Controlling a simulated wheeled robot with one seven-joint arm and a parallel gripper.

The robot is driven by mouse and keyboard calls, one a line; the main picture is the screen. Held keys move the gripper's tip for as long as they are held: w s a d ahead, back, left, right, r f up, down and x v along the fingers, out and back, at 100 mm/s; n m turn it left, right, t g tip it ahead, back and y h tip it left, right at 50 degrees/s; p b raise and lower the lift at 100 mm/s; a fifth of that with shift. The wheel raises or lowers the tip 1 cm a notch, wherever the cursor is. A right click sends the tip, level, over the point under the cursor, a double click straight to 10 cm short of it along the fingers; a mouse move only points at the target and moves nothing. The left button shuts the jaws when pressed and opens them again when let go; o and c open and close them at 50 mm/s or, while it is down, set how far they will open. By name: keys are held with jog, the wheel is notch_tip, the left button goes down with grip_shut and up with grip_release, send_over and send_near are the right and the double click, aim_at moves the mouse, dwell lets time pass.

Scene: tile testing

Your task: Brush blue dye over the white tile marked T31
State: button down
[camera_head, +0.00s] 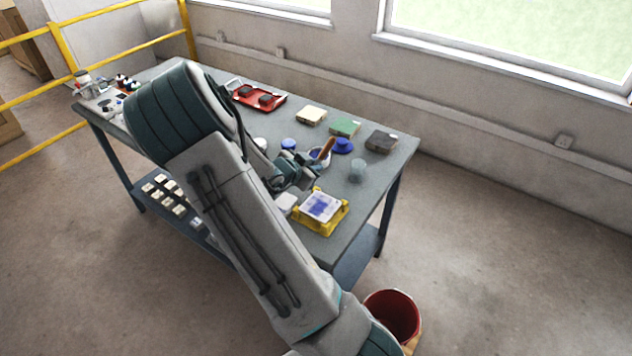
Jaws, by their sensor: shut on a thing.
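The white tile (322,204) lies in a yellow holder (331,228) near the table's front right. Its face has a patch of blue dye with white around it; its marking is too small to read. My gripper (312,168) is just behind the tile, beside a pot with a blue inside (316,154). It is shut on the brush (327,147), whose brown handle sticks up and tilts right. The bristles are hidden, so I cannot tell whether they are in the pot. A round blue lid (343,146) lies right of the pot.
Behind are a red tray (257,97) with dark pieces and cream (311,115), green (345,127) and dark (381,140) blocks. A clear cup (357,170) stands right of my gripper. A red bucket (393,315) is on the floor.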

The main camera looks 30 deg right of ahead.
jog(key=shift+d, duration=0.1)
jog(key=s+d+r+m+h+b, duration=0.3)
jog(key=s+d+h+b, duration=0.1)
jog(key=s+h+b, duration=0.15)
jog(key=shift+g, duration=0.3)
jog(key=shift+s+d+f+b, duration=0.1)
jog(key=shift+s+f+b, duration=0.1)
jog(key=shift+f+b, duration=0.8)
jog(key=shift+s+f+b, duration=0.15)
jog(key=shift+f+b, duration=0.25)
jog(key=shift+f, duration=1.2)
jog(key=shift+w, duration=0.1)
